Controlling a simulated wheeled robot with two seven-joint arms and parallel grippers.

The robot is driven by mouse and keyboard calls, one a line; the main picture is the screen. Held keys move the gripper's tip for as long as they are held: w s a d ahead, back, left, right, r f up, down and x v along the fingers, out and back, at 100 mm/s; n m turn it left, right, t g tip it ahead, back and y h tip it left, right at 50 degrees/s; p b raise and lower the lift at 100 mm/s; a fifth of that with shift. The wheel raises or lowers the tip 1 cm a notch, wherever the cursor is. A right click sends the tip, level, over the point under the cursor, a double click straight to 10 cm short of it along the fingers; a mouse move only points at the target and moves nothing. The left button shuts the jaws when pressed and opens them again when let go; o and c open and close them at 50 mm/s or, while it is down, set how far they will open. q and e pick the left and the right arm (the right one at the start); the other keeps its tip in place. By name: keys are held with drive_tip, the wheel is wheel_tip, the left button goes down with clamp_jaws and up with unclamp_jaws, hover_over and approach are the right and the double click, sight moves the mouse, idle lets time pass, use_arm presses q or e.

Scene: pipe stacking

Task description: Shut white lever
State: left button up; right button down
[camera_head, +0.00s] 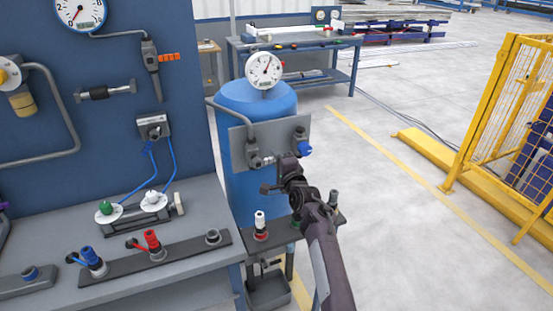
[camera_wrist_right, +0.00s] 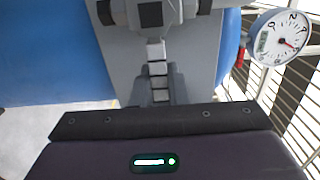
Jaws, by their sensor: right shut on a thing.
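My right gripper (camera_head: 270,174) is at the grey valve panel (camera_head: 240,135) in front of the blue tank (camera_head: 255,98). In the right wrist view the gripper (camera_wrist_right: 157,82) is shut on a narrow white piece, which I take to be the white lever (camera_wrist_right: 156,50). The lever lies in line with the fingers, below a dark fitting (camera_wrist_right: 151,14) on the panel. In the head view the gripper and wrist partly hide the lever. My left gripper is not in view.
A blue knob (camera_head: 305,149) is right of the gripper. A gauge (camera_head: 264,69) tops the tank. A shelf below carries a white-capped fitting (camera_head: 260,220). The bench (camera_head: 190,265) with red and blue valves is at left. The floor at right is open before a yellow fence (camera_head: 500,110).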

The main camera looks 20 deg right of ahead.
drive_tip(key=shift+f, duration=0.15)
drive_tip(key=c, duration=1.4)
unclamp_jaws()
drive_tip(key=shift+c, duration=0.2)
drive_tip(key=shift+s, duration=0.1)
drive_tip(key=shift+s+p, duration=0.2)
drive_tip(key=shift+p, duration=0.25)
drive_tip(key=s+p, duration=0.6)
drive_tip(key=s, duration=0.1)
drive_tip(key=shift+s+d, duration=0.15)
